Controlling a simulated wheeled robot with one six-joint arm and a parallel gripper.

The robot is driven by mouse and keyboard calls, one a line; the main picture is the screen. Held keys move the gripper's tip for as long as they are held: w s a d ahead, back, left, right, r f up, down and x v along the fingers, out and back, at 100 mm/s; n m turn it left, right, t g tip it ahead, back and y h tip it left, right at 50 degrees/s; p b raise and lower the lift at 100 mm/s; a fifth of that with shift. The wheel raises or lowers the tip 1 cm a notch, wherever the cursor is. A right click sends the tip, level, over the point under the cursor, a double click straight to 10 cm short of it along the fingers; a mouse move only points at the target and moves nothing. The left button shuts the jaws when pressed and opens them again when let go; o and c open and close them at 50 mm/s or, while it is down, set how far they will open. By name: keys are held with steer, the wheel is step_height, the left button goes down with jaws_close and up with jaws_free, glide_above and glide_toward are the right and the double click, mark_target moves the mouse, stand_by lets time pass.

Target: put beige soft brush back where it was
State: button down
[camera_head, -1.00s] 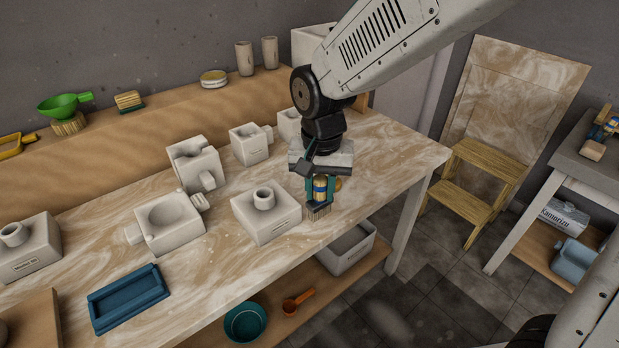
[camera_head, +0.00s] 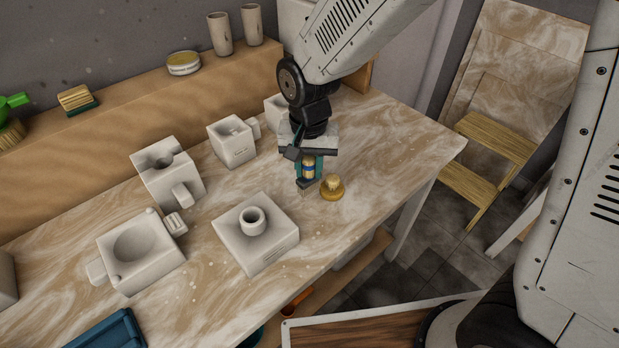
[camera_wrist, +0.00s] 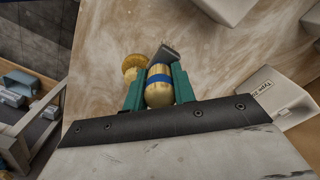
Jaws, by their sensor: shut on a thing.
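My gripper (camera_head: 308,182) is shut on a brush (camera_head: 308,169) with a beige rounded handle and a blue band. It points down over the right part of the marbled table (camera_head: 390,140). In the wrist view the brush (camera_wrist: 158,92) sits between the green fingers (camera_wrist: 158,84), with a grey tip beyond them. I cannot tell whether its bristles touch the table. A yellow wooden piece with a round base (camera_head: 332,188) stands just right of the gripper; it also shows in the wrist view (camera_wrist: 133,66), left of the brush.
A white block with a ring (camera_head: 255,235) stands left of and nearer than the gripper. More white moulds (camera_head: 168,172) stand to the left. A shelf behind holds two cups (camera_head: 220,34), a round tin (camera_head: 184,63) and a block brush (camera_head: 77,99). The table's right end is clear.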

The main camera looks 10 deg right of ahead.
mark_target(309, 180)
steer(key=shift+f, duration=1.95)
steer(key=shift+f, duration=0.1)
steer(key=c, duration=1.1)
jaws_free()
steer(key=shift+c, duration=0.2)
step_height(309, 180, up, 12)
steer(key=shift+r, duration=0.15)
